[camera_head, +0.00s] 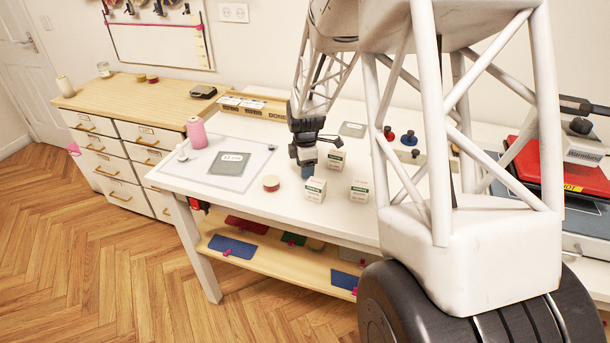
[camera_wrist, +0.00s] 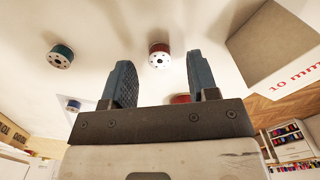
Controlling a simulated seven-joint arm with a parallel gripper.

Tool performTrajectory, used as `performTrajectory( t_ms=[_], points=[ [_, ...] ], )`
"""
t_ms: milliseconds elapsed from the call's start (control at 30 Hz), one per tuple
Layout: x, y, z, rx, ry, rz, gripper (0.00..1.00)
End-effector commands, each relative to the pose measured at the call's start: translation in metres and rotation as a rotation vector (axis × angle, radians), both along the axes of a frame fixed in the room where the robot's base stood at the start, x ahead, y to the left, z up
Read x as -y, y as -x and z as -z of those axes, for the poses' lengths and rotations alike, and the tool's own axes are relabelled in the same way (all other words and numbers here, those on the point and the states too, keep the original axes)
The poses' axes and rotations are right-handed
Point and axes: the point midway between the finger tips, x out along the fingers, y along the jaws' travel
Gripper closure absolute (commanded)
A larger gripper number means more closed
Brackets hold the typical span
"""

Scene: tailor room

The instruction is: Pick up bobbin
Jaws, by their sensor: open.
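In the wrist view, a dark-red bobbin (camera_wrist: 160,56) with a pale, holed end face appears between the two blue fingers, at the level of their tips. My gripper (camera_wrist: 161,72) is open, with nothing held between its fingers. A teal bobbin (camera_wrist: 61,57), a blue bobbin (camera_wrist: 73,104) and another red bobbin (camera_wrist: 181,99), partly hidden by the gripper, also show there.
A white box (camera_wrist: 285,45) is close beside the right finger in the wrist view. A red roll (camera_head: 271,183), a pink spool (camera_head: 196,133) and a red press (camera_head: 525,165) are also there.

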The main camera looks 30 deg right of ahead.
Motion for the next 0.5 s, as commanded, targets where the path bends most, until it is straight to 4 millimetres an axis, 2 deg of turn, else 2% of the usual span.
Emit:
performTrajectory(
  t_ms=[200,500],
  points=[
    [0.000,0.000,0.015,0.000,0.000,0.000,0.46],
    [0.000,0.000,0.016,0.001,0.000,0.000,0.46]
  ],
)
